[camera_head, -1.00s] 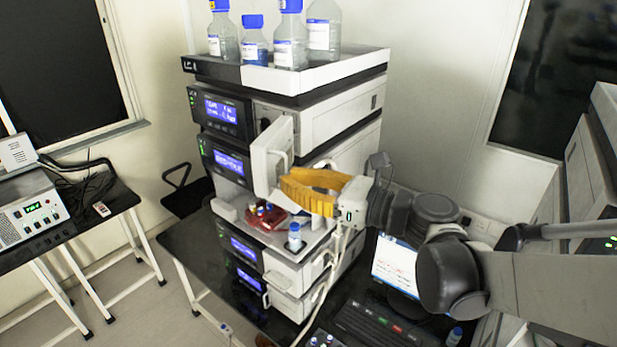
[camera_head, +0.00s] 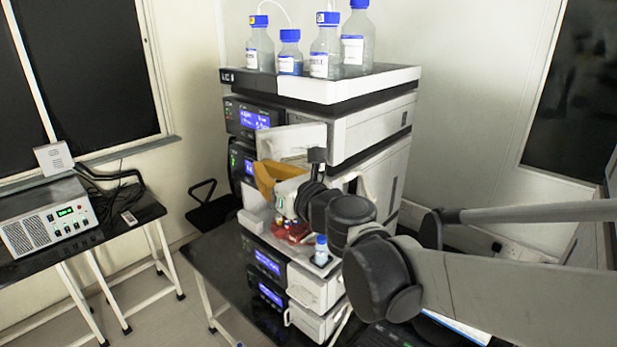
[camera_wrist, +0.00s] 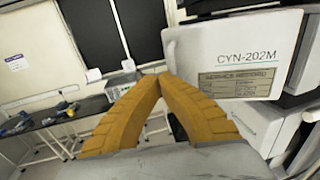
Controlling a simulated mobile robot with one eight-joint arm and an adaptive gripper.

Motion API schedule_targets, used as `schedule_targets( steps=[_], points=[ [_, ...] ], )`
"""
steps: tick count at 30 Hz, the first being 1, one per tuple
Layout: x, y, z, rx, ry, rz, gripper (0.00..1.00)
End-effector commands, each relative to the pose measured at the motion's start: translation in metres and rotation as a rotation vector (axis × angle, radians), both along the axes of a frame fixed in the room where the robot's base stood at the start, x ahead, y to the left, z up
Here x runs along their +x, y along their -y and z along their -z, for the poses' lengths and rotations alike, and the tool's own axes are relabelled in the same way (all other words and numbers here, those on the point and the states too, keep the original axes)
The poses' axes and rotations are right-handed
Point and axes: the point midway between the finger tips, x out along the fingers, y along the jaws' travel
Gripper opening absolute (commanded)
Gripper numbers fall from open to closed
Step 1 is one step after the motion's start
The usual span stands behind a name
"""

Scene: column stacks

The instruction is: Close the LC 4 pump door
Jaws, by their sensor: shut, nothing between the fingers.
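The LC stack holds an open white pump door (camera_head: 290,143), swung out from the upper unit beside its blue-lit display (camera_head: 254,120). In the wrist view the door (camera_wrist: 232,52) fills the upper right, with the print CYN-202M and a service record label. My gripper has yellow-orange fingers (camera_wrist: 161,77), shut and empty, with the tips at the door's lower left edge; I cannot tell if they touch it. In the head view my gripper (camera_head: 264,178) is just below the door, partly hidden by my wrist. A label on the top tray looks like "LC", its number unclear.
Several blue-capped bottles (camera_head: 326,48) stand in the top tray (camera_head: 330,91). Below my gripper is an open shelf with a red part (camera_head: 292,231) and a small blue-capped vial (camera_head: 321,250). A side bench (camera_head: 90,240) with a grey instrument is at the left.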

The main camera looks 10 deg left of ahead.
Motion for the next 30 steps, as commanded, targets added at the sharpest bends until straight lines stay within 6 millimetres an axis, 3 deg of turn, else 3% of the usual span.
schedule_targets(
  steps=[16, 25, 30],
  points=[
    [0.078, -0.034, 0.004, -0.003, 0.001, 0.034, 0.0],
    [0.12, -0.04, 0.002, 0.001, 0.005, 0.179, 0.0],
    [0.138, -0.041, 0.0, 0.005, 0.007, 0.356, 0.0]
  ],
)
